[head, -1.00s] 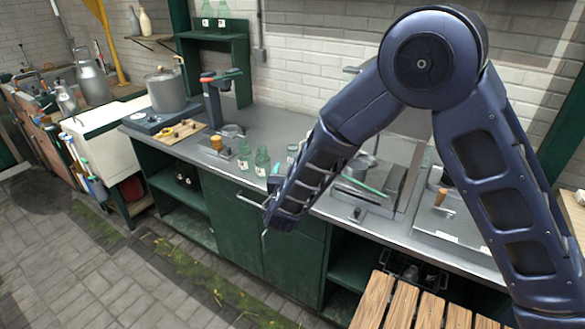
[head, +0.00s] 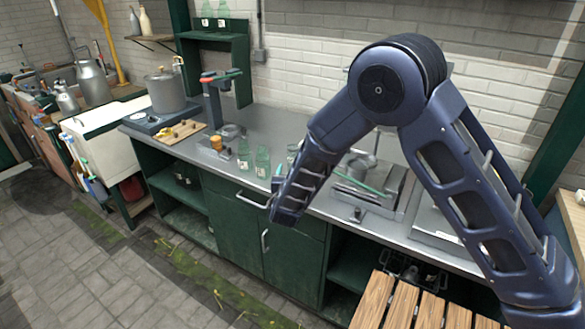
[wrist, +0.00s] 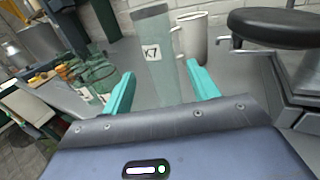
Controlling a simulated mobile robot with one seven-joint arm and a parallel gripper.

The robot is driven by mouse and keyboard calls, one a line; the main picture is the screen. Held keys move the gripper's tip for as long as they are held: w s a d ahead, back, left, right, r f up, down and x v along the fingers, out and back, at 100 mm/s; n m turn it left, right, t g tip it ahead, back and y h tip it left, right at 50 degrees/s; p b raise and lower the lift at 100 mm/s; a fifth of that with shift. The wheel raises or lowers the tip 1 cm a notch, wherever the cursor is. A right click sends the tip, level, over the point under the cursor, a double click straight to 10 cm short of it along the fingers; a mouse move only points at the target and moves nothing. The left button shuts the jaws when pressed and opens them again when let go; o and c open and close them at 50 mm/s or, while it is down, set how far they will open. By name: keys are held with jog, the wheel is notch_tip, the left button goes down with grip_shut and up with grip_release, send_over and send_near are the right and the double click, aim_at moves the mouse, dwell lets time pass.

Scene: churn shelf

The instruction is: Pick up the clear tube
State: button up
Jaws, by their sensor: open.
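The clear tube (wrist: 152,55) stands upright on the grey counter in the wrist view, with a white label reading K7. My gripper (wrist: 160,70) is open. Its two teal fingers point toward the tube, one on each side of it in the picture. I cannot tell whether the tube is between the fingers or just beyond them. The tube's lower end is hidden behind my gripper body. In the head view my forearm hides most of the gripper, and only a bit of teal shows.
A pale mug (wrist: 193,38) stands close behind the tube on the right. Green glass bottles (wrist: 95,75) stand to the left; they also show in the head view (head: 262,161). A dark round-topped device (wrist: 275,28) is at the right. The counter (head: 290,122) is clear toward the wall.

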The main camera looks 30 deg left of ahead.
jog(key=shift+x, duration=2.3)
jog(key=shift+d, duration=0.15)
jog(key=c, duration=1.1)
jog(key=shift+r, duration=0.2)
jog(key=v, duration=1.2)
jog(key=r+v, duration=0.1)
jog(key=v, duration=0.5)
jog(key=shift+r, duration=0.1)
